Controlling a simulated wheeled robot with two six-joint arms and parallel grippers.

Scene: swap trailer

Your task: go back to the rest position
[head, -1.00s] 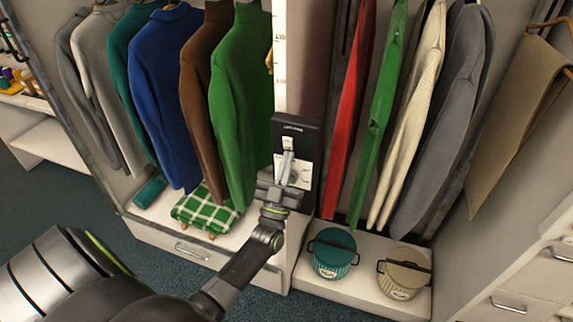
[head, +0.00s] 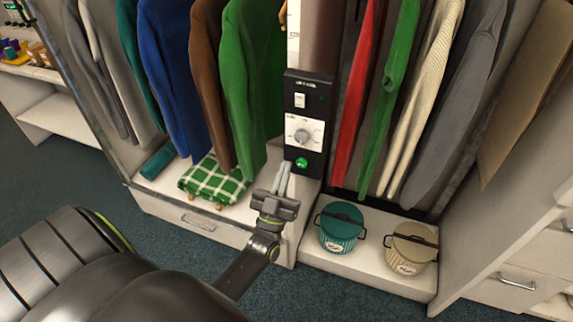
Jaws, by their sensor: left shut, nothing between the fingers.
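My left gripper (head: 283,178) is in front of the wardrobe divider, with its two fingers together and nothing held. Its fingertips are just below and left of the lit green button on a black control panel (head: 305,122). I cannot tell whether they touch the panel. The panel also has a white switch at the top and a round dial in the middle. My right gripper is not in view.
Sweaters (head: 163,75) hang in the left bay above a folded green checked cloth (head: 214,183). Trousers hang in the right bay above a teal pot (head: 340,228) and a beige pot (head: 410,248). Blue-grey floor lies open in front.

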